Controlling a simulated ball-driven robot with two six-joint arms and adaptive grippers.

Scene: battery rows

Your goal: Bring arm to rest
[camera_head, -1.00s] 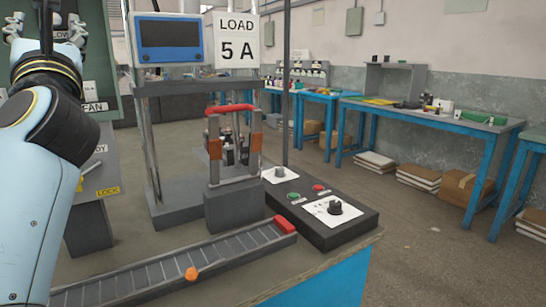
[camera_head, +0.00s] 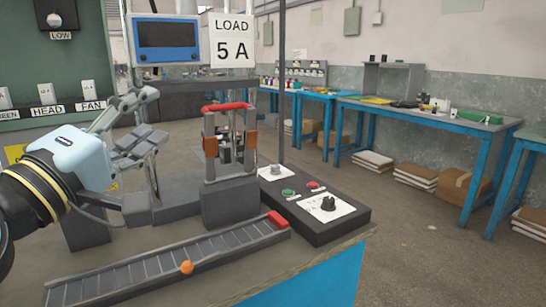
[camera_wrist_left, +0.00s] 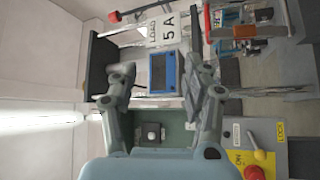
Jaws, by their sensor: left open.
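My left gripper (camera_head: 153,115) is light blue with grey fingers. It is open and empty, in front of the metal frame under the blue-framed screen (camera_head: 167,39). In the left wrist view, the gripper's two fingers (camera_wrist_left: 168,78) stand well apart with nothing between them. The blue-framed screen (camera_wrist_left: 163,72) shows beyond the fingers there. The forearm comes in from the left edge of the head view. My right gripper is not in view.
The battery holder with a red handle (camera_head: 228,107) stands just right of the gripper. A green switch panel (camera_head: 70,70) stands behind left.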

